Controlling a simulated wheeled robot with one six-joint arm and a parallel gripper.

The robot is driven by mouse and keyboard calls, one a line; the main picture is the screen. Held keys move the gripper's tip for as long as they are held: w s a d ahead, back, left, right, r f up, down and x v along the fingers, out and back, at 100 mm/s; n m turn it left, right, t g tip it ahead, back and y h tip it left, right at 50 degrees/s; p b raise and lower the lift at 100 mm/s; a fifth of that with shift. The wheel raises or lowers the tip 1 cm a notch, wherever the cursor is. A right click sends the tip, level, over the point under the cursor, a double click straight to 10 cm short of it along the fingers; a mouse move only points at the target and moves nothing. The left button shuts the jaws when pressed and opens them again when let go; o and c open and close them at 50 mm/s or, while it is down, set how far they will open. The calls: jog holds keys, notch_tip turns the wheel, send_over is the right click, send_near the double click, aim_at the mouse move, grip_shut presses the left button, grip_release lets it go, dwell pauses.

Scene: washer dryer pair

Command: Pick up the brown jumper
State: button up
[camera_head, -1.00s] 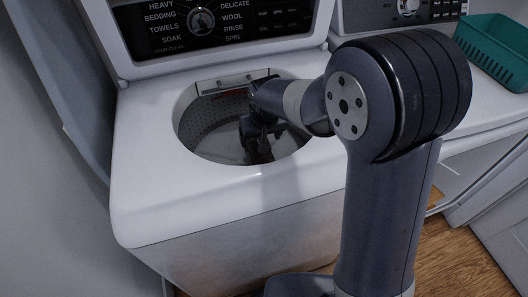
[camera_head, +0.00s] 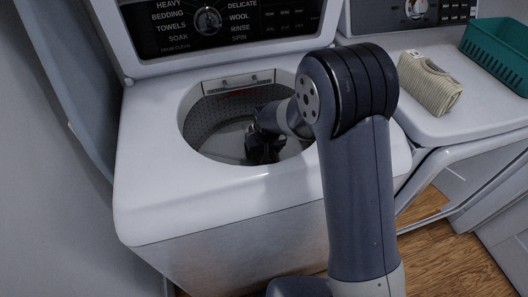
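My gripper (camera_head: 262,154) points down inside the open drum (camera_head: 205,125) of the top-loading washer (camera_head: 150,165). It is dark and small, and I cannot tell whether its fingers are apart or hold anything. No brown jumper shows clearly in the visible part of the drum; my gripper and arm hide part of the inside. A folded beige, ribbed cloth item (camera_head: 430,84) lies on the white machine to the right, well away from my gripper. I cannot tell what garment it is.
The washer's rim surrounds my forearm, and its control panel (camera_head: 225,22) stands behind. A green basket (camera_head: 497,52) sits on the right machine (camera_head: 470,118). That machine's front door (camera_head: 480,190) appears open. A grey panel (camera_head: 65,75) stands close on the left.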

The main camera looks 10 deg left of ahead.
jog(key=shift+c, duration=0.3)
jog(key=c, duration=1.4)
